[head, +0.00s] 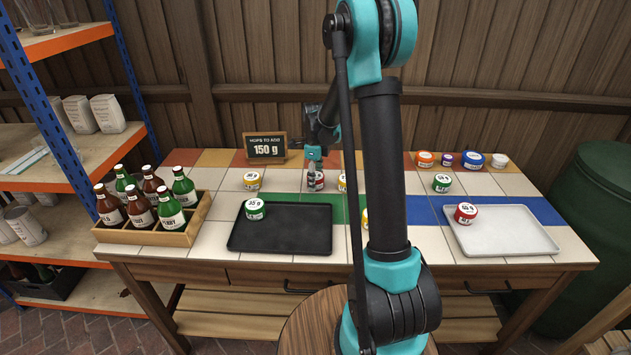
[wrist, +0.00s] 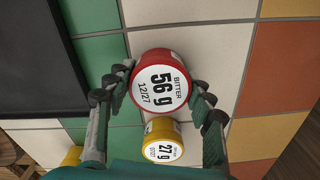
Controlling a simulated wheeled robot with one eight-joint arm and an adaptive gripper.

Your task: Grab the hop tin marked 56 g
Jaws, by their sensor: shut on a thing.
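The red hop tin (wrist: 160,85) has a white lid reading "BITTER 56 g 12/27" in the wrist view. My gripper (wrist: 160,97) is shut on it, with a finger against each side. In the head view the tin (head: 317,181) shows just below my gripper (head: 314,168), partly covered by it. The tin appears at table level; I cannot tell whether it is lifted. A yellow tin marked 27 g (wrist: 162,143) is close beside it in the wrist view.
A black tray (head: 290,248) holds a green tin marked 35 g (head: 255,209). A white tray (head: 530,240) holds a red tin (head: 466,213). A sign (head: 265,148) reads "150 g". A bottle crate (head: 150,234) stands left. More tins stand at the back right.

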